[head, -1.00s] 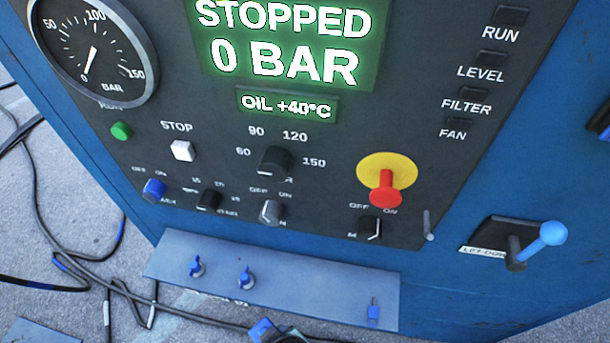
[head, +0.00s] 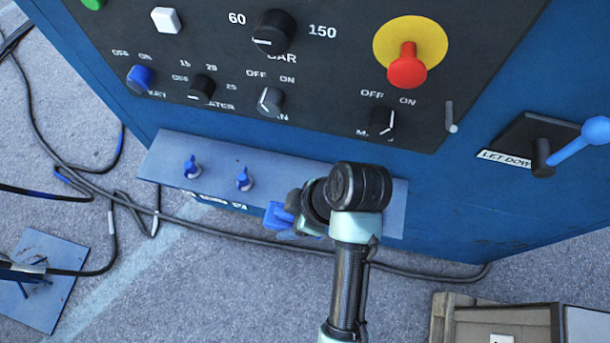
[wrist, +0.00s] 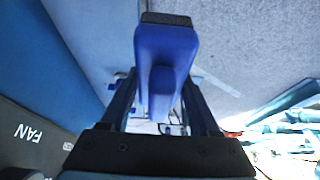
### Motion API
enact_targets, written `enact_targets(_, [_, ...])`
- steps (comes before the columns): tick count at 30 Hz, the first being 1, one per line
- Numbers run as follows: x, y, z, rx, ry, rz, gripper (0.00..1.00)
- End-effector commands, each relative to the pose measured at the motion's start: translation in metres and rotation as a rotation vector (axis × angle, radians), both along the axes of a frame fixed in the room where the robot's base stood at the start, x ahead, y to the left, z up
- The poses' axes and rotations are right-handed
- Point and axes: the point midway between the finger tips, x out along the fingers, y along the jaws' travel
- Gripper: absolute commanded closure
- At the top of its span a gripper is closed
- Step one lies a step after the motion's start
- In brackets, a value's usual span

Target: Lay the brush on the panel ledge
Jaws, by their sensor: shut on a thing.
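The brush (wrist: 165,62) is blue with a dark end, and my gripper (wrist: 163,85) is shut on it in the wrist view. In the head view the blue of the brush (head: 277,216) shows at the left of my wrist, close to the front edge of the panel ledge (head: 285,178). I cannot tell whether it touches the ledge. The ledge is a blue-grey shelf under the control panel (head: 320,110). My arm hides part of its right half.
Two small blue objects (head: 192,168) (head: 243,180) stand on the ledge's left half. A lever with a blue knob (head: 594,131) juts out at right. Cables (head: 90,188) lie on the floor at left. A wooden crate (head: 500,322) sits at lower right.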

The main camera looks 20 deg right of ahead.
Motion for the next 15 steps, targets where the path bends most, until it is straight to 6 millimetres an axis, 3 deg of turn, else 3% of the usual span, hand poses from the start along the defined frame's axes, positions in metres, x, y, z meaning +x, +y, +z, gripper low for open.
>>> enact_targets(12, [0.079, -0.054, 0.001, -0.003, 0.000, -0.001, 1.00])
enact_targets(15, [0.079, -0.054, -0.016, 0.003, 0.006, -0.004, 1.00])
